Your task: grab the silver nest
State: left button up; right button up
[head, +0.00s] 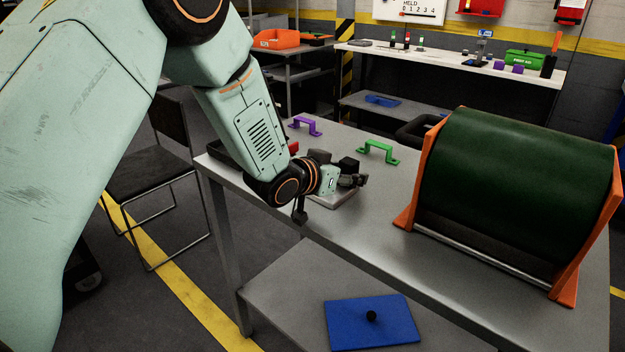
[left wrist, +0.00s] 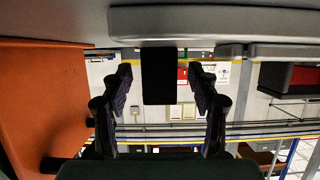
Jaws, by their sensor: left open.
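The silver nest (head: 336,199) looks like a low, light grey plate on the grey table, partly hidden behind my left gripper (head: 354,178). In the left wrist view, which looks upside down, a pale slab (left wrist: 205,27) that appears to be the nest lies along the top. A black block (left wrist: 158,75) projects from it between the fingers of my left gripper (left wrist: 160,83). The fingers are open, with a visible gap on each side of the block. My right gripper is not in view.
A green roller in an orange stand (head: 407,205) is at the right of the table. A green handle (head: 378,151) and a purple handle (head: 305,125) stand behind the gripper. A blue plate (head: 345,325) lies on the lower shelf. A chair (head: 150,170) is at left.

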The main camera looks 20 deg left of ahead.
pick_arm(q)
jog(key=shift+w+d, duration=0.1)
jog(key=shift+w, duration=0.05)
jog(key=shift+c, duration=0.7)
jog(key=c, duration=0.6)
grip_shut()
